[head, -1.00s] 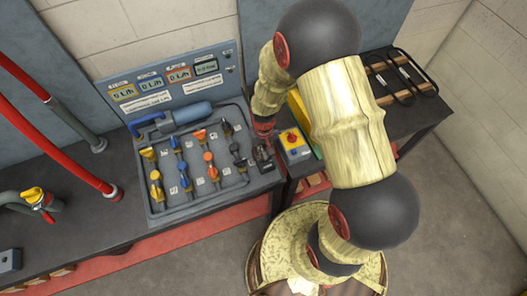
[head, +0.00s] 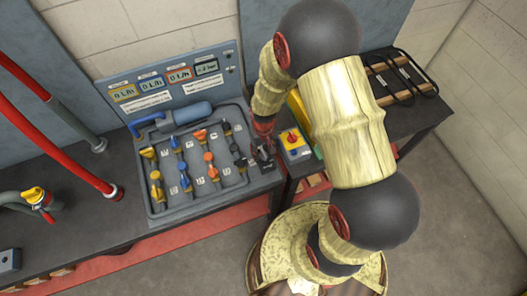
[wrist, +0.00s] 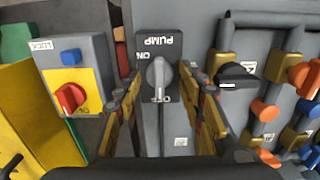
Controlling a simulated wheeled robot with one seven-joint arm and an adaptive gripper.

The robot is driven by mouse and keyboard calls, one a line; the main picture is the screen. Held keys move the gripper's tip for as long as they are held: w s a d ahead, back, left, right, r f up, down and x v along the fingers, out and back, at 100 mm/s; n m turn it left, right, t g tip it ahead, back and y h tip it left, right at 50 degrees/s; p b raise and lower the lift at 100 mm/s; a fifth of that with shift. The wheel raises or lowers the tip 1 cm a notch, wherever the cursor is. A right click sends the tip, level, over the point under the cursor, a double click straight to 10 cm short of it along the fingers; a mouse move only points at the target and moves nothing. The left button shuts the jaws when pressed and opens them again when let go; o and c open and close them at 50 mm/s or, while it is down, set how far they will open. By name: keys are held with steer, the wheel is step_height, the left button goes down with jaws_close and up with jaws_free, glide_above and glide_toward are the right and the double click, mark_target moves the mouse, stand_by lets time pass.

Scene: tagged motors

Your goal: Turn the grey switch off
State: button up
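The grey switch (wrist: 158,76) is a grey knob on a dark plate (wrist: 172,44) marked PUMP, ON and OFF, upside down in the wrist view. The knob stands vertical in the picture, its lower end by the OFF label; which end is its pointer I cannot tell. My gripper (wrist: 160,80) is open, one finger on each side of the knob, with gaps visible between the fingers and the knob. In the head view my gripper (head: 263,148) is over the panel's right end and largely hides the switch.
A box marked LOCK (wrist: 75,80), with a red knob on yellow and a blue button, is left of my gripper. A black valve handle (wrist: 237,75) is close to the right finger. Several orange and blue valves lie further right. A yellow object (wrist: 25,125) is at far left.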

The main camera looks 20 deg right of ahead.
mark_target(264, 154)
steer(key=shift+o, duration=0.4)
step_height(264, 154, up, 12)
stand_by(0.5)
steer(key=shift+s, duration=0.15)
steer(key=s+r+t+b, duration=0.2)
steer(key=s+r+b, duration=0.2)
steer(key=s+r, duration=0.3)
steer(key=s+r+t+b, duration=0.3)
steer(key=s+r, duration=0.4)
steer(key=r, duration=0.5)
steer(key=shift+t+b, duration=0.3)
steer(key=shift+b, duration=0.55)
